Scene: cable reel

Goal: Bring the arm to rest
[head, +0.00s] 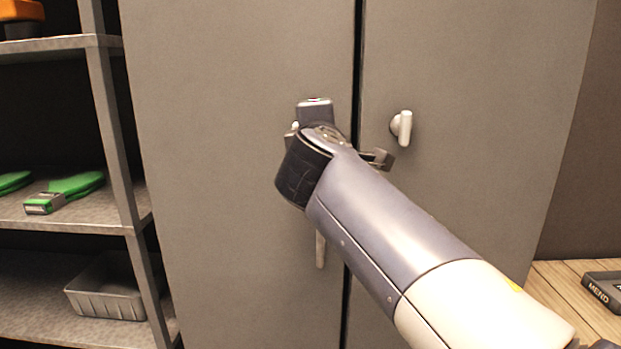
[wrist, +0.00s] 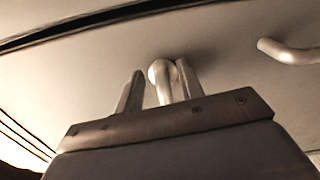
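My gripper (wrist: 156,72) is in front of the left door (head: 230,60) of a grey two-door cabinet. In the wrist view its two fingers are apart, with a pale rounded handle (wrist: 163,76) of the door between them. The handle is close to the right finger, with a gap to the left finger; I cannot tell whether it touches.
A lower bar handle (head: 320,250) shows below my wrist. The right door has its own handle (head: 402,127). Shelves at left hold green items (head: 72,186) and a grey bin (head: 106,290). A wooden surface (head: 560,290) at right bears a dark box (head: 604,289) marked "MEND".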

